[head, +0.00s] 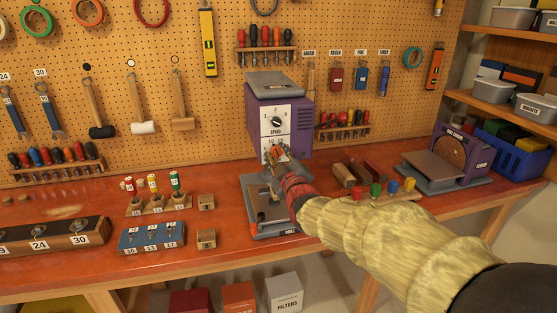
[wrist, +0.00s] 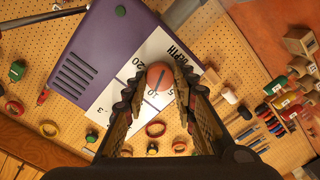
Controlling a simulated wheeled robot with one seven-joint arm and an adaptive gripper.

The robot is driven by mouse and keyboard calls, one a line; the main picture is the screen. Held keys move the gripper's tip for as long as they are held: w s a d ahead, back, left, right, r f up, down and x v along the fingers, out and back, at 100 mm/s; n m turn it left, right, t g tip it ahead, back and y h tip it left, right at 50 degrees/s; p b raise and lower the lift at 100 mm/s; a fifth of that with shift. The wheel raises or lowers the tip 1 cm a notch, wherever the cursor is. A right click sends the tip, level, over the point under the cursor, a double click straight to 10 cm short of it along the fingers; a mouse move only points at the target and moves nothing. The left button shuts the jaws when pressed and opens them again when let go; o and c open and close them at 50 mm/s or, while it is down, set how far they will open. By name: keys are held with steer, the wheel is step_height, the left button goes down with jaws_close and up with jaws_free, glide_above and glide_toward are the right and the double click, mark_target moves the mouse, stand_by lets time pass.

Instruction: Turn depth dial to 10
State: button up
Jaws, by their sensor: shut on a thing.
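The purple drill press (head: 278,105) stands on the bench against the pegboard, with a white SPEED panel above a white depth panel. The depth dial (wrist: 158,77) is a round orange-red knob with a dark line across it, on the white panel marked DEPTH (wrist: 178,50) in the wrist view. My gripper (head: 277,155) reaches the dial from the front right; in the wrist view its fingers lie on either side of the knob, shut on it. Several numbers surround the dial, 20 among them. The fingers partly cover the scale, so the exact setting is unclear.
The speed dial (head: 276,122) sits just above the depth dial. A blue bit block (head: 151,238) and small wooden blocks stand left of the press. Coloured pegs (head: 376,190) and a disc sander (head: 463,150) stand to the right.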

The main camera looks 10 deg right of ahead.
steer(key=shift+n, duration=0.4)
steer(key=o, duration=1)
steer(key=shift+o, duration=0.8)
steer(key=shift+s, duration=0.1)
steer(key=s, duration=1.1)
steer(key=shift+s+r, duration=0.15)
steer(key=shift+s, duration=0.25)
steer(key=shift+a, duration=0.1)
